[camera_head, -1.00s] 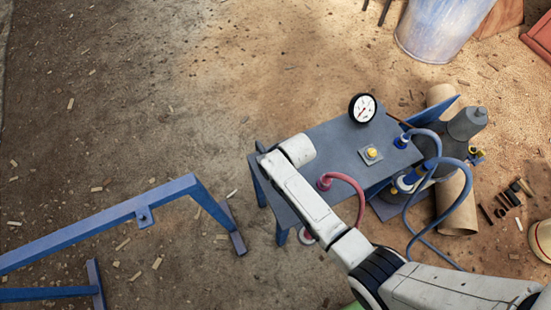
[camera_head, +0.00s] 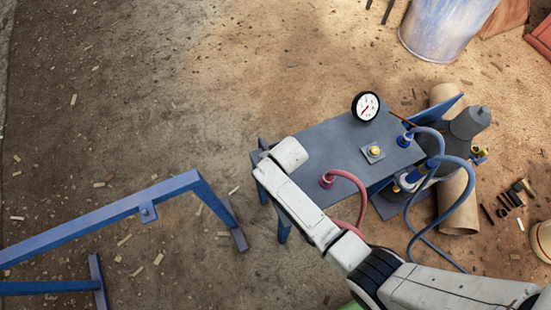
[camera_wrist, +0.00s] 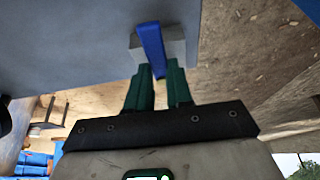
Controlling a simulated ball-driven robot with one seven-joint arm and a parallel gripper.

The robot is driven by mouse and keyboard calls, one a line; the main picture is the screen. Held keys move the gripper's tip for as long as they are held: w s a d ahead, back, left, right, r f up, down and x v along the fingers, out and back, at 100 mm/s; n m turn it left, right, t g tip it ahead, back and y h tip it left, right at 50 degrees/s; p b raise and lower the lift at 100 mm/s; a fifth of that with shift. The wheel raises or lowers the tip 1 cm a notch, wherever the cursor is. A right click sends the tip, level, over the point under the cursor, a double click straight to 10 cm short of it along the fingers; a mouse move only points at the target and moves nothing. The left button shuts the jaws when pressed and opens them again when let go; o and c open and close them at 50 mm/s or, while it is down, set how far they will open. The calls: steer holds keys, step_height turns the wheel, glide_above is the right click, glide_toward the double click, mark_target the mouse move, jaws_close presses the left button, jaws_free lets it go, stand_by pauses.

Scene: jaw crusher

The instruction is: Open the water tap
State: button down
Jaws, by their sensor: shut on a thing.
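The water tap shows in the wrist view as a blue lever (camera_wrist: 152,45) in front of a pale grey block (camera_wrist: 176,47) on the side of a grey-blue panel. My gripper (camera_wrist: 159,74) has green fingers, which are shut on the lower end of the blue lever. The lever slants slightly, its upper end leaning left. In the head view my forearm reaches over the left edge of the blue-grey table (camera_head: 325,142). My gripper and the tap are hidden there behind my arm.
The table carries a round gauge (camera_head: 366,106), a yellow button (camera_head: 374,150) and a red hose (camera_head: 352,182). Blue hoses (camera_head: 455,208) run to a grey pump (camera_head: 465,125) at the right. A blue frame (camera_head: 110,217) stands at the left. Open ground lies beyond.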

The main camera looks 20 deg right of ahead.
steer(key=c, duration=1)
jaws_free()
steer(key=shift+r, duration=0.1)
steer(key=v, duration=1)
steer(key=shift+r+p, duration=0.3)
steer(key=shift+p, duration=0.1)
steer(key=shift+s, duration=0.1)
